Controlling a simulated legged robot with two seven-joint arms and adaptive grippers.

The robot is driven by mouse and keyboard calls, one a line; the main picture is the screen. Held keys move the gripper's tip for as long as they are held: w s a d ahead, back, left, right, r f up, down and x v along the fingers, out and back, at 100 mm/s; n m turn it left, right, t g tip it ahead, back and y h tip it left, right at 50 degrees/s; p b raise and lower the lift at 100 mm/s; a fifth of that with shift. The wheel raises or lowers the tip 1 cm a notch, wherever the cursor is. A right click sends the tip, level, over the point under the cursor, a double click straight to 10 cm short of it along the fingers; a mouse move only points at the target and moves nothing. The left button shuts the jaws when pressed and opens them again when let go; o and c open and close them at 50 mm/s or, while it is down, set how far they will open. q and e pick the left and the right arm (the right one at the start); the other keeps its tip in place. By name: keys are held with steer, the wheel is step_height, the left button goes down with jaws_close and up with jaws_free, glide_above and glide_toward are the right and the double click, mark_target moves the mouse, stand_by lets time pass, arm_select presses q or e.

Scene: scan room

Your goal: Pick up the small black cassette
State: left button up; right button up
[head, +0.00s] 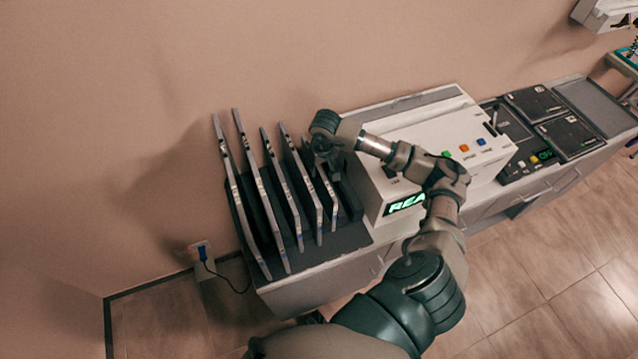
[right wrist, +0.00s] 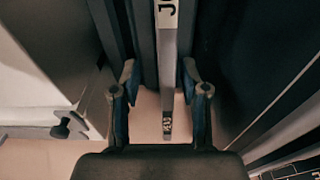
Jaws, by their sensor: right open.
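Several dark cassettes with pale edges stand upright in a black rack (head: 345,242) on the counter. The rightmost, a small black cassette (head: 328,192), is shorter than the leftmost ones. My right gripper (head: 322,162) is over the right end of the rack, at this cassette's upper part. In the right wrist view, the pale edge of a cassette (right wrist: 167,65) with a dark letter lies between the two spread fingers of my right gripper (right wrist: 160,85). There seems to be a gap on each side. My gripper and wrist partly hide the cassette's top in the head view. My left gripper is not in view.
A taller cassette (head: 247,175) stands farther left. A white reader machine (head: 425,135) with coloured buttons and a green lit display (head: 405,203) stands just right of the rack. Black flat panels (head: 537,103) lie farther right. The wall is close behind.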

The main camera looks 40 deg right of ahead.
mark_target(319, 184)
steer(key=f, duration=0.2)
steer(key=w+f, duration=0.1)
steer(key=shift+a+f+p, duration=0.3)
steer(key=shift+f+p, duration=0.05)
steer(key=shift+d+f, duration=0.1)
steer(key=shift+f, duration=0.4)
steer(key=shift+d, duration=0.1)
steer(key=c, duration=0.4)
jaws_close()
